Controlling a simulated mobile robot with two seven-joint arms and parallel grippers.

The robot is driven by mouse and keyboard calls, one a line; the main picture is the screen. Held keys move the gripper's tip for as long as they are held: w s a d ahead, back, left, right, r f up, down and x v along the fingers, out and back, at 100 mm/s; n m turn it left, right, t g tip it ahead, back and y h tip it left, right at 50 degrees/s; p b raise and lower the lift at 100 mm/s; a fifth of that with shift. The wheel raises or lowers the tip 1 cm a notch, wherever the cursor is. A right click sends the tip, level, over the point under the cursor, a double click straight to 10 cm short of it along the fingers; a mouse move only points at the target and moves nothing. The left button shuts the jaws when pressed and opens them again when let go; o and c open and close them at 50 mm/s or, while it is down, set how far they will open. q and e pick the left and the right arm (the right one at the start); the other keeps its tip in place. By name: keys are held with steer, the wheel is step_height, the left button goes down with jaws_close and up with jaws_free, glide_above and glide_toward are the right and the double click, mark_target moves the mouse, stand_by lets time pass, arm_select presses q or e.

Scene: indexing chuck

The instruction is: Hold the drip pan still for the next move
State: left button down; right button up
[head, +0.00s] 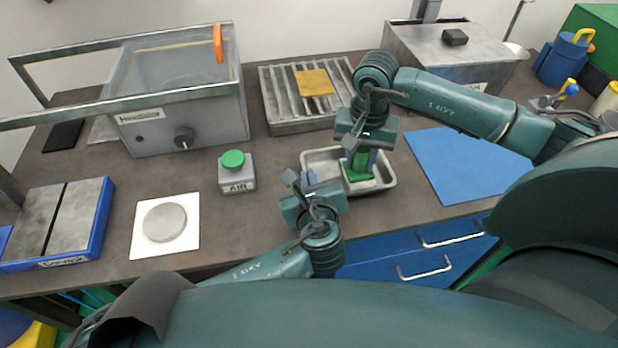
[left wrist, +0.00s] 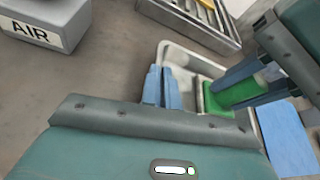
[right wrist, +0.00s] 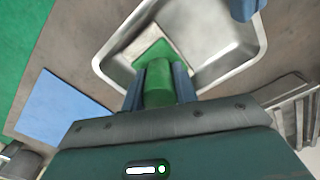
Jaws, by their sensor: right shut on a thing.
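The drip pan (head: 384,184) is a shallow grey metal tray with rounded corners near the bench's front edge. My left gripper (head: 308,180) is at the pan's left end. Its blue fingers (left wrist: 162,88) are close together at the rim, and I cannot tell whether they grip the wall. My right gripper (head: 359,160) is over the pan, shut on the upright of a green part (right wrist: 159,84). The part's flat green base (head: 357,173) is inside the pan; whether it touches the floor is unclear.
A grey AIR box with a green button (head: 233,160) stands left of the pan. A slatted metal tray (head: 285,100) with a yellow piece (head: 313,83) is behind. A blue mat (head: 465,165) lies right. Blue drawers (head: 410,262) sit below the bench edge.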

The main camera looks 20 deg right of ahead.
steer(key=shift+w+a+r, duration=0.1)
steer(key=shift+w+a, duration=0.15)
steer(key=shift+a, duration=0.7)
steer(key=shift+w+a, duration=0.25)
steer(key=shift+a, duration=0.65)
steer(key=shift+d, duration=0.1)
steer(key=shift+s+d, duration=0.2)
steer(key=shift+d, duration=0.55)
steer(key=shift+s+d, duration=0.2)
steer(key=shift+d, duration=0.6)
steer(key=shift+s+d, duration=0.2)
steer(key=shift+d, duration=0.55)
steer(key=shift+a+f, duration=0.1)
steer(key=shift+f, duration=0.1)
steer(key=shift+w+a+r, duration=0.1)
steer(key=shift+w+a, duration=0.1)
steer(key=shift+a, duration=0.55)
steer(key=shift+w+a, duration=0.2)
steer(key=shift+a, duration=0.6)
steer(key=shift+w+a+r, duration=0.1)
steer(key=shift+w+a, duration=0.1)
steer(key=shift+a, duration=0.55)
